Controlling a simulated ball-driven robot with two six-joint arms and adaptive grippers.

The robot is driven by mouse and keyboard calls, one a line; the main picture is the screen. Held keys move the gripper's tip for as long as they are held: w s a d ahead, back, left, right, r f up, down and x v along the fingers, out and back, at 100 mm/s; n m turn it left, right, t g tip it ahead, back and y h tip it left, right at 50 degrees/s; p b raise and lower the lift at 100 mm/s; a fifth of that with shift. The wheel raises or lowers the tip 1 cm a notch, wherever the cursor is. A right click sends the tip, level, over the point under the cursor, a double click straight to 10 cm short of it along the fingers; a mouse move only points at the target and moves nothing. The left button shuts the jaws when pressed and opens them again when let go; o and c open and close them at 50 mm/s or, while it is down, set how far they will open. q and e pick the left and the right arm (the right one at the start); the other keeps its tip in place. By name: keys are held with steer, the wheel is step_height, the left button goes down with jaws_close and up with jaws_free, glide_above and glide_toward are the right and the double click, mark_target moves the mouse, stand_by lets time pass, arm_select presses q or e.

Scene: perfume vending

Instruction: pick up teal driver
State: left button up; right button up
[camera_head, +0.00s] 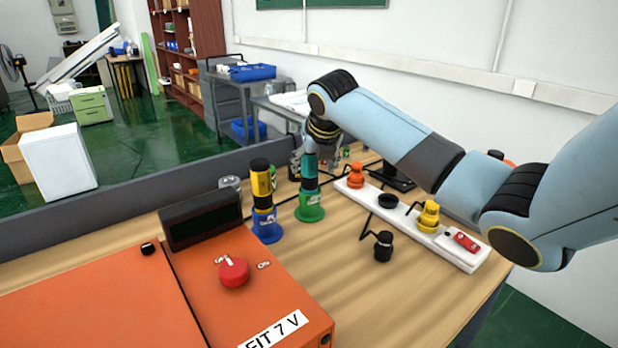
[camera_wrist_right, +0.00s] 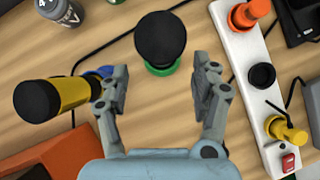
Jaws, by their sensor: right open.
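The teal driver (camera_head: 309,172) stands upright in a green holder (camera_head: 311,208) on the wooden table. In the right wrist view its dark round top (camera_wrist_right: 160,38) lies just ahead of my fingers, with the green holder (camera_wrist_right: 160,69) below. My right gripper (camera_wrist_right: 155,82) is open and empty, with one finger towards each side of the driver. In the head view the right gripper (camera_head: 325,152) is close behind the driver's upper part and partly hidden. My left gripper is not in view.
A yellow driver (camera_head: 262,184) in a blue holder (camera_head: 266,226) stands close on the left. A white power strip (camera_head: 405,220) with orange and yellow plugs lies on the right. A black plug (camera_head: 383,246) and an orange box (camera_head: 230,290) are nearer the front.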

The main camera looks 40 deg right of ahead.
mark_target(310, 174)
steer(key=shift+w+d+f, duration=0.1)
steer(key=shift+w+f, duration=0.1)
steer(key=shift+f, duration=0.2)
steer(key=shift+x, duration=2.75)
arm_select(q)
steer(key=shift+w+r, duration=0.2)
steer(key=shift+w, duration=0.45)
arm_select(e)
steer(key=shift+w+d+r, duration=0.1)
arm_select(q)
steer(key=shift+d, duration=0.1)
arm_select(e)
steer(key=shift+c, duration=0.3)
steer(key=shift+c, duration=1.1)
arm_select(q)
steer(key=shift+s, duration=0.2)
arm_select(e)
jaws_close()
